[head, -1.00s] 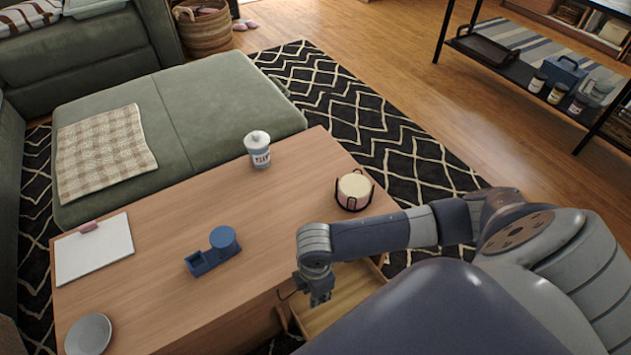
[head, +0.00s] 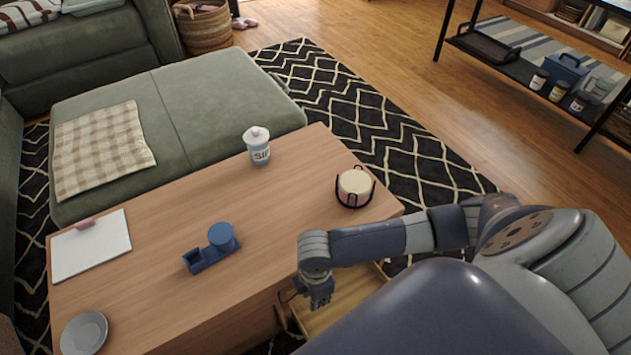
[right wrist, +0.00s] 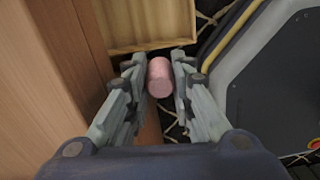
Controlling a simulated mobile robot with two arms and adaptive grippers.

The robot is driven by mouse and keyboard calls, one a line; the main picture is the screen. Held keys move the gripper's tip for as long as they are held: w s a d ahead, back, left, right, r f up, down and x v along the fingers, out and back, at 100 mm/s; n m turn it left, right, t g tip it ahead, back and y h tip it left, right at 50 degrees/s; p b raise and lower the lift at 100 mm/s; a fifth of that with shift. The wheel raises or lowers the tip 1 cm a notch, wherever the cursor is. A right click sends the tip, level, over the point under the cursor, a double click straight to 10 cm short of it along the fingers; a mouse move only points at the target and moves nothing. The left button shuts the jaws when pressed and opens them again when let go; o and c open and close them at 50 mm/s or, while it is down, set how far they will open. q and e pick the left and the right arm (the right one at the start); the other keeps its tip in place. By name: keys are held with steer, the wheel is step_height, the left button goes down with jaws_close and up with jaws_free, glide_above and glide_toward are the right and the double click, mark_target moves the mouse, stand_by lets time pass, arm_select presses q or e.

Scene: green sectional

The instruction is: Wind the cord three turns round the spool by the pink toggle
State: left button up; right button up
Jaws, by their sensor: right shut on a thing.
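A pink cylindrical toggle (right wrist: 160,80) sits between the fingertips of my right gripper (right wrist: 160,72), which is shut on it. In the head view my right gripper (head: 318,297) hangs beside the wooden table's front edge, over an open drawer, and the toggle is hidden there. A blue piece with a round drum (head: 222,237) on a low base stands on the table, left of the gripper and apart from it; it may be the spool. A thin dark line shows beside the gripper; I cannot tell whether it is the cord. My left gripper is out of view.
The open drawer (head: 345,296) juts from the table (head: 290,205). On the table are a white jar (head: 257,150), a candle-like pink cylinder in a dark holder (head: 354,186), a clipboard (head: 92,248) and a grey plate (head: 84,333).

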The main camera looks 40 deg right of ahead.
steer(key=shift+f, duration=0.65)
steer(key=o, duration=0.9)
steer(key=shift+o, duration=0.2)
steer(key=shift+r, duration=0.1)
step_height(320, 180, up, 12)
